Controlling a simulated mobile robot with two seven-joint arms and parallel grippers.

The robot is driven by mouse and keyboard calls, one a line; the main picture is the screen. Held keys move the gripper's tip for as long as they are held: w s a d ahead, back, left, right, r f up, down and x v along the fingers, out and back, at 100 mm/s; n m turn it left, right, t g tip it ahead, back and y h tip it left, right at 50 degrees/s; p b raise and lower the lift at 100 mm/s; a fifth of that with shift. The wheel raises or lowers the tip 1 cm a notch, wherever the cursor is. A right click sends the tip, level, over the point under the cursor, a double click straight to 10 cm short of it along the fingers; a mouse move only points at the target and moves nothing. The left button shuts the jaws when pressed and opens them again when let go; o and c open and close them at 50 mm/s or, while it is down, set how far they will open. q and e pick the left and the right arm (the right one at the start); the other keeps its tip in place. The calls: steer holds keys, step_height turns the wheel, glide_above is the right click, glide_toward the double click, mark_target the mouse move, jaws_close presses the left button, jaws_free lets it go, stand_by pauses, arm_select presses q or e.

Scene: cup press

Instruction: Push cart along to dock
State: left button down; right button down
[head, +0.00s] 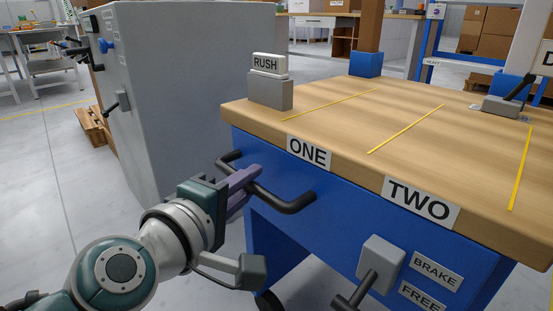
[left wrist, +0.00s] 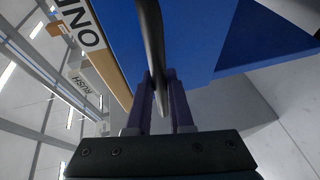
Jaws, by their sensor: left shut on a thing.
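The cart has a wooden top (head: 350,120) and a blue front panel (head: 335,205). Labels ONE (head: 309,152) and TWO (head: 420,203) are on its front edge. My left gripper (head: 243,185) is shut on the dark push handle (head: 290,205) at the cart's left front. In the left wrist view the handle (left wrist: 152,50) runs between the two purple fingers (left wrist: 161,98). A brake lever (head: 370,280) with BRAKE (head: 437,270) and FREE (head: 423,298) plates is at the lower right. I cannot make out a dock. My right gripper is not in view.
A grey cabinet (head: 205,85) stands close to the cart's left. A RUSH block (head: 270,64) sits on a grey block (head: 270,92) at the cart's left corner. Yellow lines (head: 405,128) cross the top. A wooden pallet (head: 94,126) lies behind the cabinet. Floor at left is clear.

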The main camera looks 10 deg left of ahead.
arm_select(q)
steer(key=shift+d+r, duration=0.1)
steer(key=shift+d, duration=0.1)
stand_by(0.3)
steer(key=c, duration=1.2)
jaws_free()
steer(key=shift+c, duration=0.2)
steer(key=o, duration=0.4)
steer(key=shift+s+d, duration=0.15)
steer(key=shift+s, duration=0.1)
steer(key=shift+o, duration=0.2)
steer(key=shift+w, duration=0.1)
